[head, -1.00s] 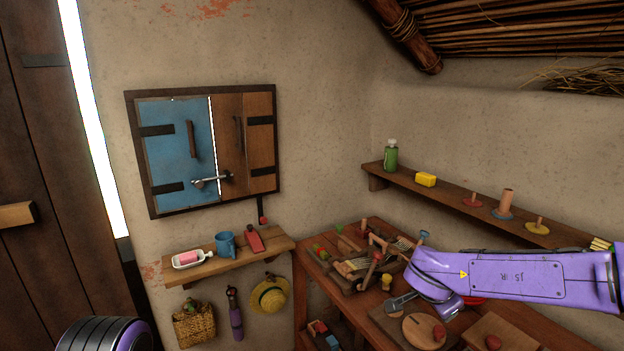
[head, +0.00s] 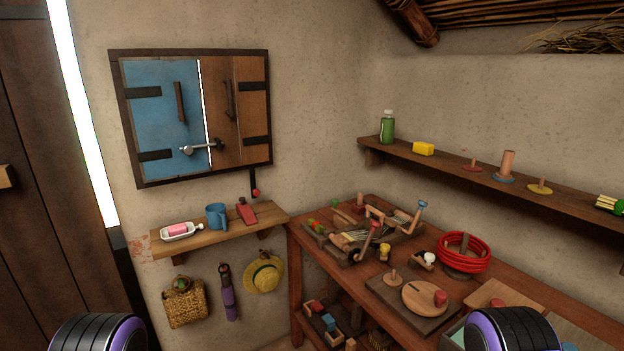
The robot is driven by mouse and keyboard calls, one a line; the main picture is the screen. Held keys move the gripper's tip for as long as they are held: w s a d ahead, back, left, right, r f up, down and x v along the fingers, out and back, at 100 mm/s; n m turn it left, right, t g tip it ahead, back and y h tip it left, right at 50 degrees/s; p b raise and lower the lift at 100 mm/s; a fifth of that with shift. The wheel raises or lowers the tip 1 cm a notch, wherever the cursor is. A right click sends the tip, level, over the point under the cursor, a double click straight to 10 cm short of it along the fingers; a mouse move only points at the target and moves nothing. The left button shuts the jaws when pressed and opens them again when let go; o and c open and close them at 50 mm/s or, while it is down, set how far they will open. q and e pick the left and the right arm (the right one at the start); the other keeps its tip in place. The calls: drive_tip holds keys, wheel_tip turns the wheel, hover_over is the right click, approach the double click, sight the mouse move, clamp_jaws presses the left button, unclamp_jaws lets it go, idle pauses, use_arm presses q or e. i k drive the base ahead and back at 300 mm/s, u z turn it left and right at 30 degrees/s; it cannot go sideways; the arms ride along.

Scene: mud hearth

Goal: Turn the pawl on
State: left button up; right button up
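A wooden device (head: 345,254) with crank-like handles stands on the workbench (head: 303,236). One handle has a red knob (head: 375,224) and another has a blue knob (head: 423,204). A small yellow-topped piece (head: 384,249) stands beside it, and a white-knobbed piece (head: 428,259) is to its right. I cannot tell which part is the pawl; it is too small to make out. Neither gripper is in view. Only rounded purple and black parts of my arms show at the bottom left and bottom right edges.
A red hose coil (head: 463,253) and a board with a round wooden disc (head: 426,299) lie on the bench. A shuttered window (head: 188,115) and a small shelf (head: 180,243) with a blue mug are at left. A long shelf (head: 445,165) runs along the right wall.

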sight(384, 248)
drive_tip(key=u, duration=0.8)
drive_tip(key=i, duration=0.85)
drive_tip(key=z, duration=2.4)
